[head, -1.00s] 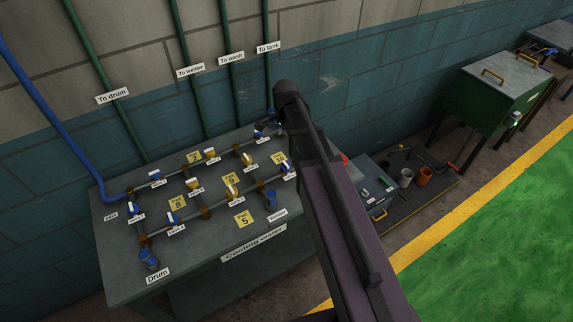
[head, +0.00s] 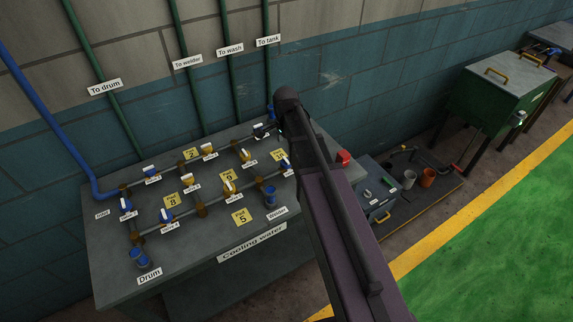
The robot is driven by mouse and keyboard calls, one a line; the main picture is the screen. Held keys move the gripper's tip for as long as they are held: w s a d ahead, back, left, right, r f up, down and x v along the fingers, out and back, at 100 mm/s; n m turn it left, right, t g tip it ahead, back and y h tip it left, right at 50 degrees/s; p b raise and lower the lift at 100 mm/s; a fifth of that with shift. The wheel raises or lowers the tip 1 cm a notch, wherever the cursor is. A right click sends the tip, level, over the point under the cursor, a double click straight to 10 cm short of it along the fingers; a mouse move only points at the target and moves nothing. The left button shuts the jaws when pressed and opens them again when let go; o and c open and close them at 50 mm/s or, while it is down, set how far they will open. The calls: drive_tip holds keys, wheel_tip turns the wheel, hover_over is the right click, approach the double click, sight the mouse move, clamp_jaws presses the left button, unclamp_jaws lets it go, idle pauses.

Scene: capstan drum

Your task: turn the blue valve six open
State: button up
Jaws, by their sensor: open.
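Several blue valves with pale handles sit on the grey pipework of the cooling-water bench (head: 190,268). One is at the back right (head: 262,131), one at the right edge beside my arm (head: 288,168), one at the back left (head: 151,172), one at the left (head: 126,206) and one at the front left (head: 166,216). Their small tags are too blurred to tell which is valve six. Several yellow valves (head: 208,151) stand among them. My arm crosses the bench's right end. My gripper is hidden behind it, so its distance from any valve cannot be told.
Blue capped outlets stand at the drum (head: 139,257) and at the right (head: 270,197). Yellow pad plates (head: 240,217) lie between pipes. Green pipes (head: 182,80) climb the wall.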

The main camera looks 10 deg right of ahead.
sight(286, 160)
drive_tip(key=shift+f+b, duration=3.45)
drive_tip(key=shift+f, duration=0.3)
drive_tip(key=c, duration=1.2)
drive_tip(key=shift+o, duration=0.2)
drive_tip(key=shift+d, duration=0.15)
